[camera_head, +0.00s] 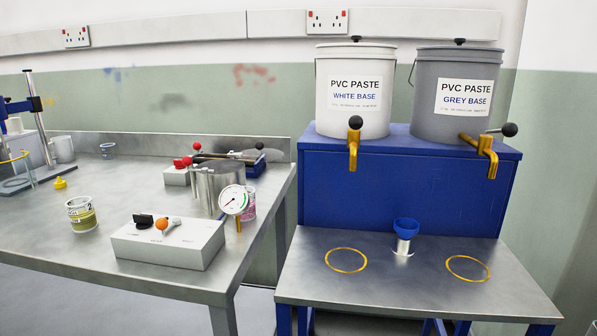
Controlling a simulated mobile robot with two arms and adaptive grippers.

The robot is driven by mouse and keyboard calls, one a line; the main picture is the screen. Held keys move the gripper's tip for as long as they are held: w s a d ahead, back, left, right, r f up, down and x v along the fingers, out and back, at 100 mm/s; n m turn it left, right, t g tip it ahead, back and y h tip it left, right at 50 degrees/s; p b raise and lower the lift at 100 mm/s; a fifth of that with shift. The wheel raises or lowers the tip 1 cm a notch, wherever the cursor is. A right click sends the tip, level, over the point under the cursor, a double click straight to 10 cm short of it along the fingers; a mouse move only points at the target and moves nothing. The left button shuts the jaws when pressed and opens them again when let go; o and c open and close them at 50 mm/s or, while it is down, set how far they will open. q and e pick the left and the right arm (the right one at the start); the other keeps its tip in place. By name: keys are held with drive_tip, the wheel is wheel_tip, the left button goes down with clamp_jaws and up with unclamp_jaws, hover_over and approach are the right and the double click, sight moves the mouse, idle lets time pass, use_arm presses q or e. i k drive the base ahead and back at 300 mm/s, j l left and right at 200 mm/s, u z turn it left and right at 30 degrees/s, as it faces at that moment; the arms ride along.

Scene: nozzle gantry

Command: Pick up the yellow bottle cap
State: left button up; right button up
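Neither of my grippers shows in the head view.
A blue-and-metal gantry (35,104) stands at the far left. A white control box (168,243) sits at the bench's front, with a gauge (233,199) and metal pot (215,178) behind. Right, a blue stand (400,190) carries two paste buckets. Bench around the cap is clear.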

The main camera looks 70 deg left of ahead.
sight(60, 184)
drive_tip(key=u, duration=3.55)
